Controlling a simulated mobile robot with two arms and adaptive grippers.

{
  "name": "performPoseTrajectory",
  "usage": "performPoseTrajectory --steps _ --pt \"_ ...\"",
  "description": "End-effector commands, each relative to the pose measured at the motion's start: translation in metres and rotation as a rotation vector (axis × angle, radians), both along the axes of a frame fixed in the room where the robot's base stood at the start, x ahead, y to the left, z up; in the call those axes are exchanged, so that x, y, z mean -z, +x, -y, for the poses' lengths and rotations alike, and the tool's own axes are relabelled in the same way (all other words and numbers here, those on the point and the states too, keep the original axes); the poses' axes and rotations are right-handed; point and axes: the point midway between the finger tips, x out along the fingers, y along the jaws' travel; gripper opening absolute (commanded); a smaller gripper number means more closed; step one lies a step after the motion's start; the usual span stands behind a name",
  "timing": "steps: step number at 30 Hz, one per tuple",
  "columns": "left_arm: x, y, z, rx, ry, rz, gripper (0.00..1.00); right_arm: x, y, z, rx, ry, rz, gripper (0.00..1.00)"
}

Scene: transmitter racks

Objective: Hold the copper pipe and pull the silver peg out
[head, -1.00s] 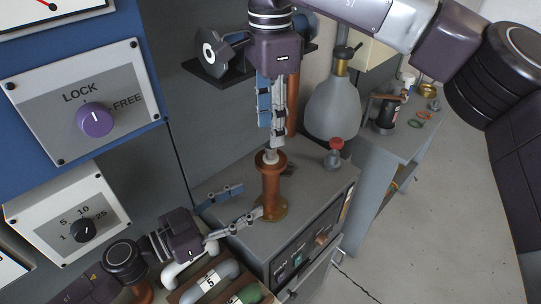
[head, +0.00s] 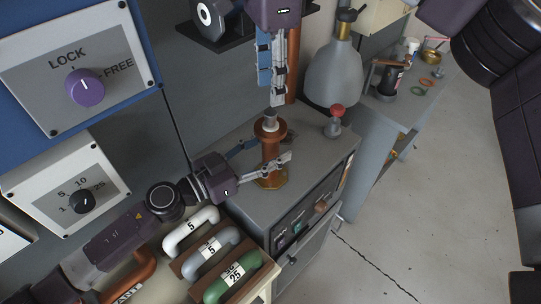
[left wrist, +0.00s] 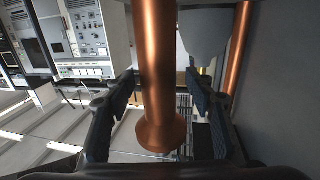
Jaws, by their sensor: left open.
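In the left wrist view the pipe (left wrist: 159,70) runs between my left fingers, with a gap on both sides. My left gripper (head: 268,150) is open around the pipe from the left. The silver peg (head: 270,117) shows at the pipe's top opening, its lower part hidden inside. My right gripper (head: 272,103) points down directly above the pipe, fingertips at the peg; whether its fingers grip it is unclear.
A red-capped part (head: 334,118) stands on the cabinet (head: 235,185) right of the pipe. A grey flask (head: 333,75) is behind. Several coloured handles, including a green one (head: 232,282), lie below my left arm. A panel with a purple knob (head: 86,87) is at left.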

Motion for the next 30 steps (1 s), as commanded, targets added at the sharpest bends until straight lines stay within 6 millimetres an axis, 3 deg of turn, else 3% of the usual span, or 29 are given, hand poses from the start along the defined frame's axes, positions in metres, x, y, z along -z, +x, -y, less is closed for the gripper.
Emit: performPoseTrajectory --steps 7,21,25,26,30 --pt "0.0001 0.0002 0.0008 0.001 -0.001 -0.001 0.50 0.0000 -0.0001 -0.0002 0.000 0.000 0.000 0.40" --pt "0.0001 0.0003 0.0004 0.000 0.000 0.000 0.00 0.0000 0.0000 -0.0001 0.000 0.000 0.000 0.40" --pt "0.0001 0.0002 0.0003 0.000 0.000 0.000 0.00 0.0000 0.0000 -0.0001 0.000 0.000 0.000 0.40" --pt "0.0000 0.0002 0.0003 0.000 0.000 0.000 0.31 0.0000 0.0000 -0.0001 0.000 0.000 0.000 0.40" --pt "0.0000 0.0002 0.0003 0.000 0.000 0.000 0.47 -0.0001 0.0000 -0.0001 0.000 0.000 0.000 0.40"
